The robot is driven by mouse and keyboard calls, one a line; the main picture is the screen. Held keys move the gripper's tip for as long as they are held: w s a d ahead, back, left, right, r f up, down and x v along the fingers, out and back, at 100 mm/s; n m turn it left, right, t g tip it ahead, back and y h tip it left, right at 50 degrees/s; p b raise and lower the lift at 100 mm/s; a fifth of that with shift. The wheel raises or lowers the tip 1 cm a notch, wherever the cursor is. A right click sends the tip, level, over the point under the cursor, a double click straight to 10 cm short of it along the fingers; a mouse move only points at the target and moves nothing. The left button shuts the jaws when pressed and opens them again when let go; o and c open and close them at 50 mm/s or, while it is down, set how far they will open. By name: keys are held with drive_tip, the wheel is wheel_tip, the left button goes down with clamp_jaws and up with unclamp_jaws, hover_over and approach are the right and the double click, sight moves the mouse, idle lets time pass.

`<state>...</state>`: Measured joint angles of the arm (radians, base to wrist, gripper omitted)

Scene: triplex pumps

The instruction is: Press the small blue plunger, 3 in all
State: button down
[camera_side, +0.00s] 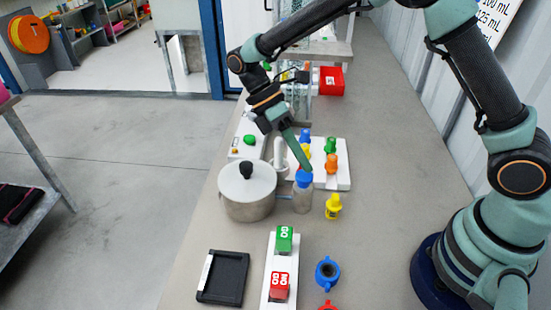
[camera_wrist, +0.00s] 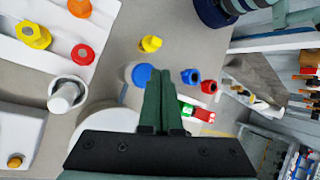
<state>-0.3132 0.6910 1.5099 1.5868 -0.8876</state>
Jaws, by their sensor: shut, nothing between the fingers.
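A translucent bottle (camera_side: 302,200) with a blue plunger top (camera_side: 304,179) stands right of the lidded pot. The blue top also shows in the wrist view (camera_wrist: 139,75), partly hidden by my fingers. My gripper (camera_side: 308,169) is shut and empty, pointing down with its tips at or just above the blue top. In the wrist view the closed fingertips (camera_wrist: 160,74) overlap the blue top's right edge. I cannot tell whether they touch it. Another blue piece (camera_side: 305,134) stands at the back of the white board.
The steel pot (camera_side: 246,204) is close left. The white board (camera_side: 343,178) behind holds green and orange pieces. A yellow piece (camera_side: 333,208) and a blue ring-like piece (camera_side: 327,272) stand in front. A strip with green and red blocks (camera_side: 284,240) and a black tray (camera_side: 222,277) lie nearer.

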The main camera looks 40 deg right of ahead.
sight(301, 174)
drive_tip(key=shift+f, duration=0.15)
idle(0.7)
drive_tip(key=shift+d+f, duration=0.1)
drive_tip(key=shift+f, duration=0.2)
drive_tip(key=shift+f, duration=0.95)
idle(1.1)
idle(0.3)
drive_tip(key=shift+r, duration=1.4)
drive_tip(key=shift+r, duration=0.1)
drive_tip(key=shift+r, duration=2.4)
drive_tip(key=shift+r, duration=1.9)
